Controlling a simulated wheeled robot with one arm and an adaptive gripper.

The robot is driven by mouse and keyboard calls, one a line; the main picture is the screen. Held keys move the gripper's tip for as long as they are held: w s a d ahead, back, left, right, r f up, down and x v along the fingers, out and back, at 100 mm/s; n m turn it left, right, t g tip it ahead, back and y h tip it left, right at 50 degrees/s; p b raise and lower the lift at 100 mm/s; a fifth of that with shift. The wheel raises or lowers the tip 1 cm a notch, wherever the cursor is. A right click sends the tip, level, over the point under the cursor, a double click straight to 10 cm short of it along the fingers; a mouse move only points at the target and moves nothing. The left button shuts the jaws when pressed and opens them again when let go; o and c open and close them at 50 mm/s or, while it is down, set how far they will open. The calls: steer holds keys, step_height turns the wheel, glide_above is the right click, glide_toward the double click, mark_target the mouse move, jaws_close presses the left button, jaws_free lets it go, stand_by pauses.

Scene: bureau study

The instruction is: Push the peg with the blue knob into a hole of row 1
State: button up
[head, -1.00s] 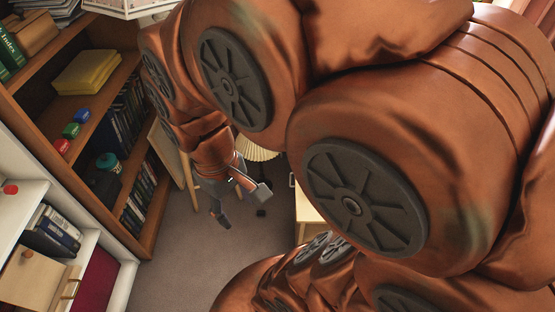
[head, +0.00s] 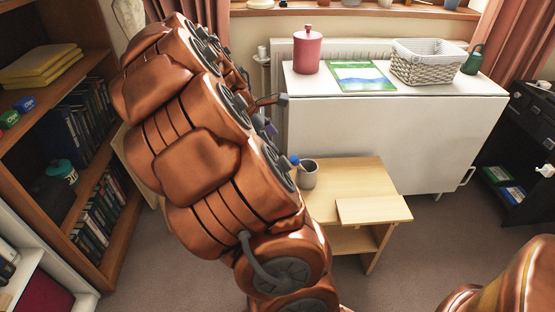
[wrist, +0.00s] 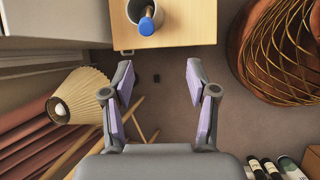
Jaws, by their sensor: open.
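The blue knob (head: 294,160) of the peg shows above the rim of a grey cup (head: 308,176) on a small wooden table (head: 345,172). In the wrist view the blue knob (wrist: 147,27) is at the top, with the peg's pale shaft leaning inside the cup (wrist: 133,11). My gripper (wrist: 158,72) is open and empty, its fingers over the floor short of the table edge. In the head view my gripper (head: 274,112) is partly hidden behind my arm. No row of holes can be made out in either view.
A flat wooden board (head: 373,210) lies at the table's right. Behind stands a white cabinet (head: 420,135) bearing a red canister (head: 307,52), a green booklet (head: 361,76) and a basket (head: 429,62). A bookcase (head: 100,45) is at left. A pleated lampshade (wrist: 80,97) is left of my gripper.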

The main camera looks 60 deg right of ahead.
steer(key=n+b, duration=0.1)
steer(key=b, duration=0.1)
glide_toward(293, 159)
steer(key=shift+b+x, duration=1.75)
steer(key=shift+x, duration=1.35)
steer(key=shift+s+d+f+p, duration=0.15)
steer(key=shift+d+f+p, duration=0.1)
steer(key=shift+f+p, duration=0.2)
steer(key=shift+p+x, duration=0.55)
steer(key=shift+x, duration=1.45)
jaws_close()
